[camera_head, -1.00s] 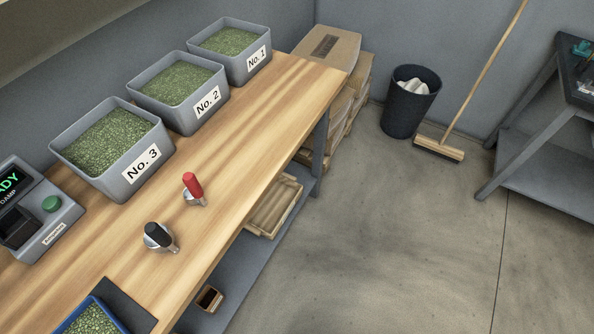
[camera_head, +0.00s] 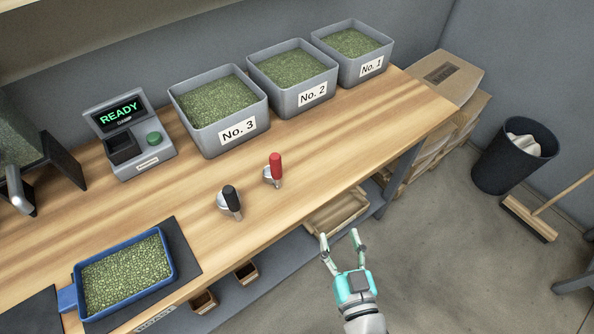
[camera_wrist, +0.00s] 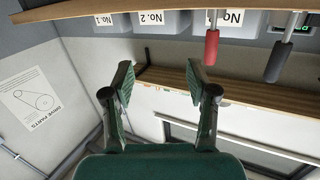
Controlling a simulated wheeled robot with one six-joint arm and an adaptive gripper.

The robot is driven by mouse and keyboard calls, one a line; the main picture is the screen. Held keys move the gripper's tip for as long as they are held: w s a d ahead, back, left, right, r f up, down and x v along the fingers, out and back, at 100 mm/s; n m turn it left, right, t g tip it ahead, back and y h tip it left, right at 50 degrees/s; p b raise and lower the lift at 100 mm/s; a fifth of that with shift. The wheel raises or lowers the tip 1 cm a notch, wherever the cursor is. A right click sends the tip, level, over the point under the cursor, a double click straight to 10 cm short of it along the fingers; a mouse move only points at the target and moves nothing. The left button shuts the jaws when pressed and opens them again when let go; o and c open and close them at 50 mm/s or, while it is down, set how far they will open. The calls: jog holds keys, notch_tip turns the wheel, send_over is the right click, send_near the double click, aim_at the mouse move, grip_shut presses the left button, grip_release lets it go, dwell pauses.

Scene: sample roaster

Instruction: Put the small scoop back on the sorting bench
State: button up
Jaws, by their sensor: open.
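Two metal scoops rest on the wooden bench (camera_head: 335,145), in front of the grey bins. One has a red handle (camera_head: 275,161); the other, to its left, has a black handle (camera_head: 231,198). The red-handled scoop looks slightly smaller. In the wrist view the red handle (camera_wrist: 211,48) and black handle (camera_wrist: 278,62) stick out over the bench edge, beyond my fingers and to the right. My gripper (camera_head: 339,236) is open and empty in front of the bench, apart from both scoops. Its spread fingers also show in the wrist view (camera_wrist: 159,75).
Bins No. 1 (camera_head: 352,57), No. 2 (camera_head: 293,78) and No. 3 (camera_head: 219,115) stand along the back, with a READY meter (camera_head: 128,138) to their left. A blue tray of green beans (camera_head: 172,268) lies front left. A shelf tray (camera_head: 337,211) sits below. A bucket (camera_head: 512,157) stands right.

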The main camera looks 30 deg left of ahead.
aim_at(278, 164)
jog(key=w+a+r+n+g+y, duration=0.1)
jog(key=a+r, duration=0.1)
jog(key=a, duration=0.3)
jog(key=w+a+r+n+g+y, duration=0.1)
jog(key=a+r, duration=0.1)
jog(key=a, duration=0.3)
jog(key=w+a+r+n+g+y, duration=0.1)
jog(key=a+r+n+y, duration=0.1)
jog(key=a, duration=0.4)
jog(key=shift+w+r, duration=0.35)
jog(key=shift+r, duration=0.2)
jog(key=shift+x, duration=2.9)
jog(key=shift+w+d, duration=0.1)
jog(key=shift+w, duration=0.05)
grip_shut()
